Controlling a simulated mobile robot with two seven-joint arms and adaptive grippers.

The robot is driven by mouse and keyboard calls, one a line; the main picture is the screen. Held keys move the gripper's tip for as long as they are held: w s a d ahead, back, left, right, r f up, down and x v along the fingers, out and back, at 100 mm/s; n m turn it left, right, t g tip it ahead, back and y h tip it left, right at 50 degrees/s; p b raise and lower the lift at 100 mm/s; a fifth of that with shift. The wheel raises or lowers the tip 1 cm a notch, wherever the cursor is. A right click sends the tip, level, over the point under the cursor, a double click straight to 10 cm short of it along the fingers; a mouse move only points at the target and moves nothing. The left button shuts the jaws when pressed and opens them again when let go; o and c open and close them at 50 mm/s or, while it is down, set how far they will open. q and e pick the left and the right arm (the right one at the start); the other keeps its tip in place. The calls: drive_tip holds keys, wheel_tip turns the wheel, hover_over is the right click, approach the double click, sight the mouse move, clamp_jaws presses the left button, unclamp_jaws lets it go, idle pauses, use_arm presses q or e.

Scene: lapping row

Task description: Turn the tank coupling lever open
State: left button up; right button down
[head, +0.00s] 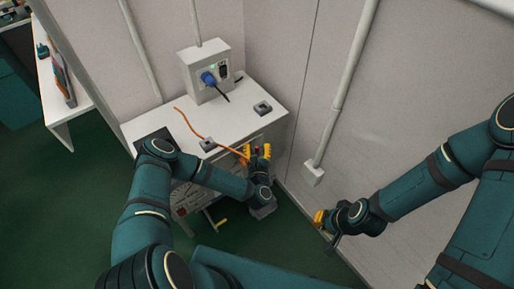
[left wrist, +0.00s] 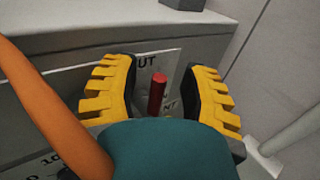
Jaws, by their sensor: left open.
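The red lever (left wrist: 157,92) shows in the left wrist view, on the front panel (left wrist: 143,61) of the white bench. It stands between the two yellow fingers of my left gripper (left wrist: 164,97), with a gap on each side. In the head view my left gripper (head: 257,152) is open at the bench's front edge, and a bit of red shows between its fingers. Lettering on the panel is partly hidden. The lever's base is hidden behind my gripper's teal body. My right gripper (head: 321,218) hangs apart by the right wall; its finger gap is unclear.
An orange hose (head: 189,124) runs over the white bench (head: 233,117) and passes close to my left gripper (left wrist: 45,110). A grey box with a blue plug (head: 208,78) stands at the back of the bench. A wall conduit (head: 342,95) ends between my grippers.

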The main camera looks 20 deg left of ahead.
use_arm(q)
drive_tip(key=shift+w+a, duration=0.1)
drive_tip(key=shift+w, duration=0.3)
clamp_jaws()
